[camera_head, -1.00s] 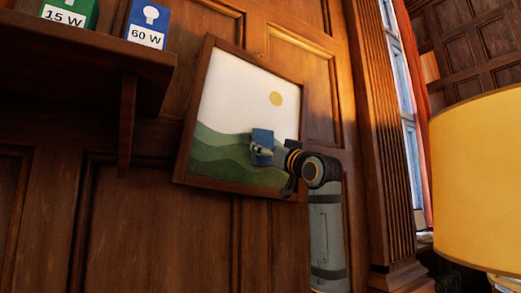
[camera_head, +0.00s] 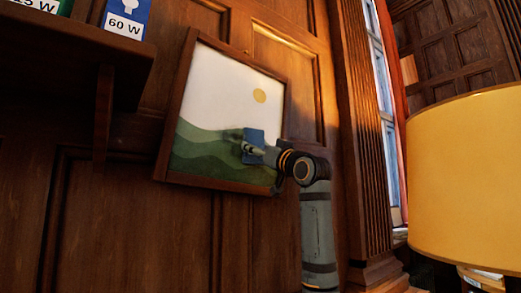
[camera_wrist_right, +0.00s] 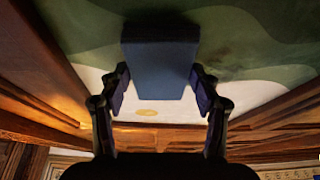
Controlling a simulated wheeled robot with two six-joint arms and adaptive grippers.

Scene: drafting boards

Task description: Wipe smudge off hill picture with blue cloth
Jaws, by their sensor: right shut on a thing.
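The hill picture (camera_head: 228,105), with green hills, a pale sky and a yellow sun in a brown frame, hangs tilted on the panelled wall. My right gripper (camera_head: 258,151) is shut on the blue cloth (camera_head: 257,135) in front of the hills, near the picture's right side. The right wrist view shows the cloth (camera_wrist_right: 160,65) as a block between the two fingers (camera_wrist_right: 162,88). I cannot tell if it touches the picture. A faint dark smudge (camera_head: 232,134) shows just left of the cloth; it also shows in the right wrist view (camera_wrist_right: 228,48). My left gripper is out of view.
A wooden shelf (camera_head: 60,50) with green and blue bulb boxes (camera_head: 126,17) juts out at the upper left. A yellow lampshade (camera_head: 465,180) stands at the right, near a window (camera_head: 388,120). The wall below the picture is clear.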

